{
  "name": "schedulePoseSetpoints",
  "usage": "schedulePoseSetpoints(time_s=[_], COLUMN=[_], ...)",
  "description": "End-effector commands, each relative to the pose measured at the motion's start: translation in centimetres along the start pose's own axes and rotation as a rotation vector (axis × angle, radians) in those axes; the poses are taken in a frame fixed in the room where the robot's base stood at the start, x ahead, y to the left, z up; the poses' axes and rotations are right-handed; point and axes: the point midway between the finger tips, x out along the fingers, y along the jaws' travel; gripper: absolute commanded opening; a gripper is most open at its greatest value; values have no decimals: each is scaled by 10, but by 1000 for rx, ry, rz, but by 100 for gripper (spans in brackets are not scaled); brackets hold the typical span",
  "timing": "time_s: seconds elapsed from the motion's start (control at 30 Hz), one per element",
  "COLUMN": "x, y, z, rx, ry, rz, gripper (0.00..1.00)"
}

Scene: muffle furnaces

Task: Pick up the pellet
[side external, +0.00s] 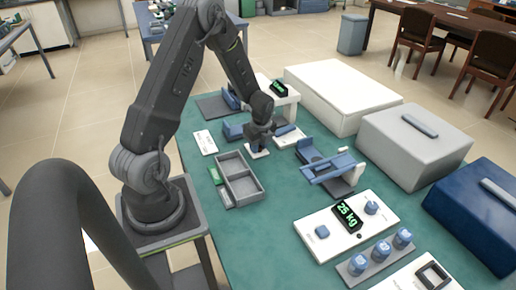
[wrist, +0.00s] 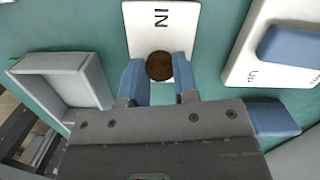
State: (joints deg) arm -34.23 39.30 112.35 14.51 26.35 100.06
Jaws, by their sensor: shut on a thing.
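The pellet (wrist: 160,66) is a small dark brown disc in the wrist view. It sits between the two blue fingers of my gripper (wrist: 160,80), which are shut on it. Just beyond it is a white card marked "IN" (wrist: 161,18), and the pellet overlaps the card's near part in this view. I cannot tell whether the pellet touches the card. In the side external view my gripper (side external: 259,147) is low over the green bench, and the pellet is hidden there by the fingers.
A grey two-part tray (side external: 262,187) lies in front of my gripper. A blue press-like device (side external: 330,170) stands to the right. White, grey and blue furnaces (side external: 415,145) line the far side.

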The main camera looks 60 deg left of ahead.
Motion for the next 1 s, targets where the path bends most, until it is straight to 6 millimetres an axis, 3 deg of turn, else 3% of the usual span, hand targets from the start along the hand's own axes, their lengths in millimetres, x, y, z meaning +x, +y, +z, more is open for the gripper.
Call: schedulePoseSetpoints(time_s=[0.27, 0.5, 0.8, 1.0], x=[-7, -44, -76, -92], y=[0, -1, 52, 77], z=[1, 6, 54, 77], rx=[0, -1, -9, -4], ry=[-1, -2, -1, -1], rz=[-2, -5, -1, -1], gripper=[5, 5, 5, 5])
